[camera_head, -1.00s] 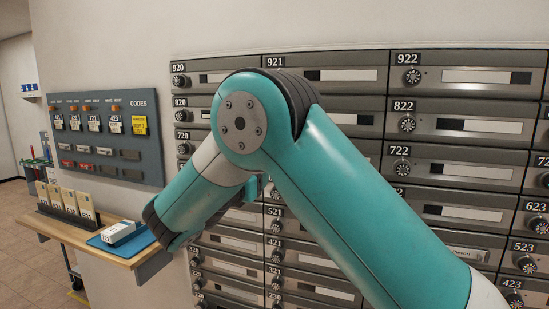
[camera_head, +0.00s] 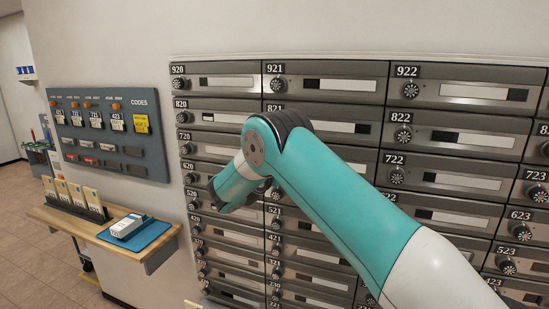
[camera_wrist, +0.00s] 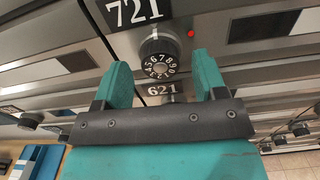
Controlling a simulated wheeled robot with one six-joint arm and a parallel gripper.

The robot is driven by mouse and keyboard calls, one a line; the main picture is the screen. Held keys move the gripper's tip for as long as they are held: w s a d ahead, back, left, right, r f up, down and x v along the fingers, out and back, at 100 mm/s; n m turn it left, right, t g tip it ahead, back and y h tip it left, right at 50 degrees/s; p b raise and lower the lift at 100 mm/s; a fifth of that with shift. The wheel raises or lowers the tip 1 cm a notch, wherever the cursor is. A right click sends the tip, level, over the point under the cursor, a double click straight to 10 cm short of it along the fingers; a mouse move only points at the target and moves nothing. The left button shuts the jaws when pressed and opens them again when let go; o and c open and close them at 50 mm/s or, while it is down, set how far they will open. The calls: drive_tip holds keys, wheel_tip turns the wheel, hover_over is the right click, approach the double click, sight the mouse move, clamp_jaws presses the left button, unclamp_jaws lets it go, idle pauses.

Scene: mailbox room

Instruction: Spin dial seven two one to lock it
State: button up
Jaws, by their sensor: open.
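The 721 mailbox dial (camera_wrist: 159,58) is a round black knob with white digits. It sits below the white-on-black 721 label (camera_wrist: 135,12) in the wrist view. A small red light (camera_wrist: 190,33) glows to the right of the dial. My gripper (camera_wrist: 161,72) is open, with one teal finger at each side of the dial in the picture. I cannot tell whether either finger touches it. In the head view my teal arm covers the 721 dial, and the gripper's jaws are mostly hidden.
Mailbox doors with dials fill the wall; the 621 label (camera_wrist: 160,89) shows just below. A code board (camera_head: 110,135) hangs at left. Below it, a wooden shelf (camera_head: 160,243) holds upright cards and a white box (camera_head: 126,226) on a blue mat.

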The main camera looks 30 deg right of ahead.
drive_tip(key=shift+w+d, duration=0.25)
drive_tip(key=shift+d, duration=0.1)
drive_tip(key=shift+c, duration=0.4)
drive_tip(key=c, duration=0.8)
drive_tip(key=shift+c, duration=0.2)
drive_tip(key=shift+f+m+b, duration=0.1)
drive_tip(key=shift+m+b, duration=0.2)
drive_tip(key=shift+b, duration=0.15)
